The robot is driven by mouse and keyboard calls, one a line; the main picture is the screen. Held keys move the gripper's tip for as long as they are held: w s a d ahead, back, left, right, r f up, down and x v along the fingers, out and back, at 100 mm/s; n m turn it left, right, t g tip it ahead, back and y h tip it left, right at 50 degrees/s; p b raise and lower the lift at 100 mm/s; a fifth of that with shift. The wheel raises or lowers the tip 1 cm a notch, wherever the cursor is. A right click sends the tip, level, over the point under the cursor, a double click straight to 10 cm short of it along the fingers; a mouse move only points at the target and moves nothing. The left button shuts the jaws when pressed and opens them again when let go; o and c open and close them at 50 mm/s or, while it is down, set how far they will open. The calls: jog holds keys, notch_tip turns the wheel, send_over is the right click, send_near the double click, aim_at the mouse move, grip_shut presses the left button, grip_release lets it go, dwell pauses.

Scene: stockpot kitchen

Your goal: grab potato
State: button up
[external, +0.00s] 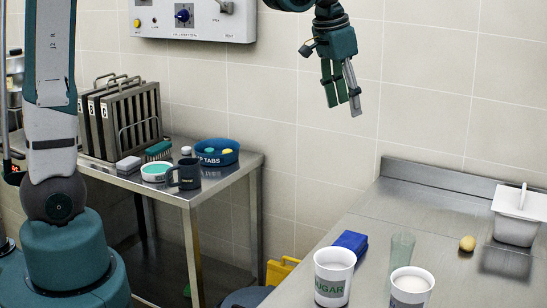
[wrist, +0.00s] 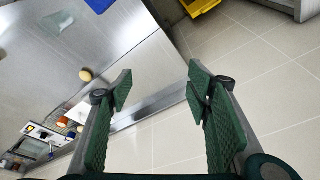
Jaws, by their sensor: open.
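The potato (external: 467,243) is a small yellow-brown lump lying on the steel counter, between the clear glass and the lidded steel container. In the wrist view a similar small tan lump (wrist: 86,75), apparently the potato, lies on the steel surface, left of the fingers. My gripper (external: 342,100) is open and empty, high in the air in front of the tiled wall, up and left of the potato.
On the counter (external: 400,215) stand a sugar tub (external: 333,278), another white tub (external: 410,287), a clear glass (external: 401,252), a blue block (external: 350,242) and a steel container (external: 516,228). A side table at left holds a mug (external: 186,174) and a blue bowl (external: 217,152).

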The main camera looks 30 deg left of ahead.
jog(key=w+d+f+m, duration=0.2)
jog(key=w+d+f, duration=0.15)
jog(key=d, duration=0.65)
jog(key=m+g+y, duration=0.1)
jog(key=m+g, duration=0.2)
jog(key=m, duration=0.1)
send_over(469, 238)
jog(key=f, duration=1.8)
jog(key=shift+w+a+f, duration=0.25)
jog(key=shift+a+f, duration=0.05)
jog(key=shift+f, duration=0.1)
jog(key=shift+s+d+f, duration=0.2)
jog(key=shift+d+f, duration=0.15)
jog(key=shift+d, duration=0.05)
jog(key=shift+f, duration=1.3)
jog(key=shift+a+f, duration=0.1)
jog(key=shift+f, duration=2.5)
